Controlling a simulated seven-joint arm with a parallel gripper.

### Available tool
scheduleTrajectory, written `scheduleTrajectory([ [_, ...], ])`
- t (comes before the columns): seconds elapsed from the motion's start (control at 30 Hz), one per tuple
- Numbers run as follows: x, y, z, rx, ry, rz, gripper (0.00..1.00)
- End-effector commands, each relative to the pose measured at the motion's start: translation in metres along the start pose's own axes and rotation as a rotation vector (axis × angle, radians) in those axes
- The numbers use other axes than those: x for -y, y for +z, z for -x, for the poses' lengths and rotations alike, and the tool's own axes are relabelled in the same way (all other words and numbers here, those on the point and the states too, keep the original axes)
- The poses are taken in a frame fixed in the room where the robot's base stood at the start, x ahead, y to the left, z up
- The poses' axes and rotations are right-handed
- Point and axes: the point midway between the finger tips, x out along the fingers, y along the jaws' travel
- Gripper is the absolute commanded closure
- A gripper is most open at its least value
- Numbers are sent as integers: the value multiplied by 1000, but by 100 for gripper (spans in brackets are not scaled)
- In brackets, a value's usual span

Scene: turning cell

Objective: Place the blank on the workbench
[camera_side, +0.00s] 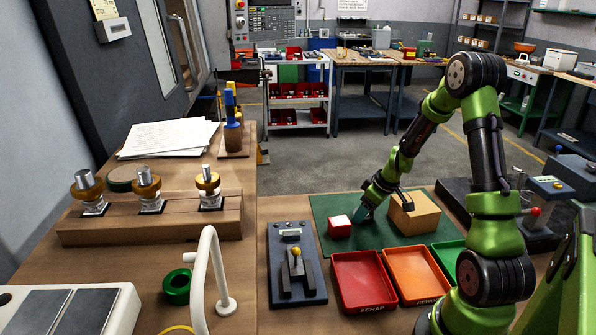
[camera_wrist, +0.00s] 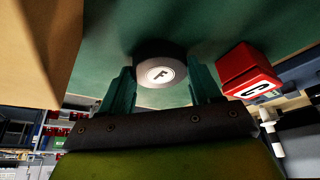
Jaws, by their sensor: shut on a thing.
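The blank (camera_wrist: 160,72) is a short dark grey cylinder with a white disc marked F on its face. In the wrist view it sits between the two teal fingers of my gripper (camera_wrist: 160,84), which is shut on it. In the side view my gripper (camera_side: 363,213) is low over the green mat (camera_side: 326,205) on the workbench, between a red block and a tan box. The blank is hidden there, and I cannot tell whether it touches the mat.
The red block (camera_side: 340,226) with a white top is close on the left; it also shows in the wrist view (camera_wrist: 246,72). The tan box (camera_side: 418,215) is close on the right. Red (camera_side: 362,307) and orange (camera_side: 416,300) trays lie in front. A dark fixture (camera_side: 296,300) stands left.

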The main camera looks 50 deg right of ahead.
Motion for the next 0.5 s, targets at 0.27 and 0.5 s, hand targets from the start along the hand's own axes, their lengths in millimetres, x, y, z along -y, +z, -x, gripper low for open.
scheduleTrajectory([
  [0.27, 0, -1, 1, -2, 1, 0, 97],
  [0.5, -1, -10, 19, -6, 6, 4, 97],
])
